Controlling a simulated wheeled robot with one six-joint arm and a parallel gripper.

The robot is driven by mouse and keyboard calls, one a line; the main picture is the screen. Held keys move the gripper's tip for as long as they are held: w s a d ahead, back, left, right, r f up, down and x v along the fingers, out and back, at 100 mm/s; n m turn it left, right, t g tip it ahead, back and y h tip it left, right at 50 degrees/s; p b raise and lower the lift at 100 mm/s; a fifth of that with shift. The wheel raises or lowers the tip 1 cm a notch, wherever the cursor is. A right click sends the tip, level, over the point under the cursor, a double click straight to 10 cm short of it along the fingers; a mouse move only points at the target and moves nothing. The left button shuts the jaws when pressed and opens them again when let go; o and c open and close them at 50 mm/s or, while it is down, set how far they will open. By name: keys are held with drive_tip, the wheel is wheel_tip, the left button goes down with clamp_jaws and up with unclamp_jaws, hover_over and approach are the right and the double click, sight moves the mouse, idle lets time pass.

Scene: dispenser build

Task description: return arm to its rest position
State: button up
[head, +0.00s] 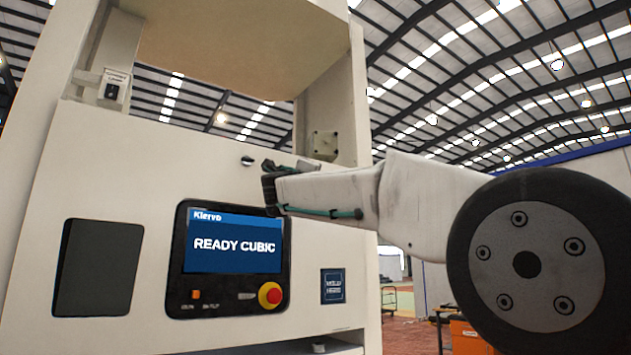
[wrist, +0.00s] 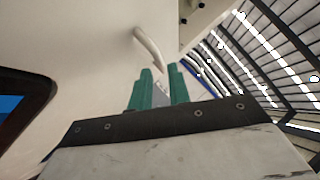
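My arm reaches in from the right in the head view, its wrist end (head: 275,187) in front of the dispenser's (head: 120,180) white front, just above the screen. A pale curved bar (wrist: 149,44) on the white panel ends close to the fingertips. Whether it touches them I cannot tell. I see nothing clearly gripped.
The screen (head: 233,243) reads "READY CUBIC", with a red knob (head: 270,295) below its right side. A dark square panel (head: 97,267) is at the left. An overhanging part of the machine is above. The hall is open at the right, with a trolley (head: 440,318) on the floor.

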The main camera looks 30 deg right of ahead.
drive_tip(key=shift+s+a+f, duration=0.25)
drive_tip(key=shift+s+a, duration=0.1)
drive_tip(key=shift+s, duration=0.25)
drive_tip(key=s+d+f+m+g+y, duration=0.1)
drive_tip(key=s+f+m+g+y, duration=0.3)
drive_tip(key=f+m, duration=0.95)
drive_tip(key=s+d+f+m+g+y, duration=0.15)
drive_tip(key=s+f+m+g, duration=0.35)
drive_tip(key=f+m, duration=0.85)
drive_tip(key=s+a+f+m+g+y, duration=0.2)
drive_tip(key=s+a+f+m+y, duration=0.1)
drive_tip(key=s+f, duration=0.6)
drive_tip(key=s+a+f+m+g+y, duration=0.2)
drive_tip(key=s+a+f+m, duration=0.3)
drive_tip(key=s+f, duration=0.5)
drive_tip(key=s+a+f+m+g+y, duration=0.2)
drive_tip(key=s+a+f+m+y, duration=0.2)
drive_tip(key=s+f, duration=0.6)
drive_tip(key=shift+s+a+m+y, duration=0.25)
drive_tip(key=shift+s+m+y, duration=0.3)
drive_tip(key=shift+s+m, duration=0.1)
